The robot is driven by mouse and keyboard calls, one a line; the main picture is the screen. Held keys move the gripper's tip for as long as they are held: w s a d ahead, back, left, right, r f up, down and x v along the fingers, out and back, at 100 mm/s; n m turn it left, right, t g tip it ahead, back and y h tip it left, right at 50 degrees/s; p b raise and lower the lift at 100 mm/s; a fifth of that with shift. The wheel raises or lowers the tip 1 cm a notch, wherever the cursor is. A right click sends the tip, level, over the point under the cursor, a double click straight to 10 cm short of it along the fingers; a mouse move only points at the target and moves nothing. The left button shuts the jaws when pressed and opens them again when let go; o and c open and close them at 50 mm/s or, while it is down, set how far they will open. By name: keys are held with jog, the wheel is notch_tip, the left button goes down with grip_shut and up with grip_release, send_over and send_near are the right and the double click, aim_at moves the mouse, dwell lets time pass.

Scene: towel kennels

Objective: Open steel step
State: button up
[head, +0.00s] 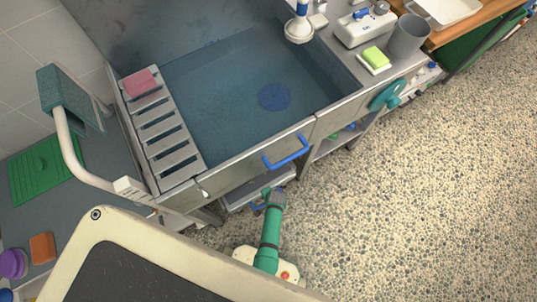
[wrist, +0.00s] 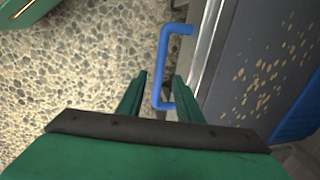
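The steel step (head: 236,199) is a low grey metal piece under the front of the steel tub. A blue bar handle near it (head: 257,207) is partly hidden by my gripper (head: 272,192). In the wrist view a blue handle (wrist: 164,60) stands out from a grey panel, and its bar lies between my two fingertips (wrist: 161,76) in the picture. The fingers are apart, with a gap on each side of the bar. I cannot tell how deep the bar sits between them.
The steel tub (head: 182,207) above has a larger blue handle (head: 286,153) on its front. A shelf with small items (head: 345,137) is to the right. The pebbled floor (head: 420,190) is clear to the right. A green board (head: 40,170) lies on the left counter.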

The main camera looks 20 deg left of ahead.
jog(key=shift+w+a+f, duration=0.1)
jog(key=shift+a+f, duration=0.05)
jog(key=shift+f, duration=0.85)
jog(key=shift+w+a+f, duration=0.1)
jog(key=shift+a+f, duration=0.05)
jog(key=shift+f, duration=0.85)
jog(key=shift+c, duration=0.6)
grip_shut()
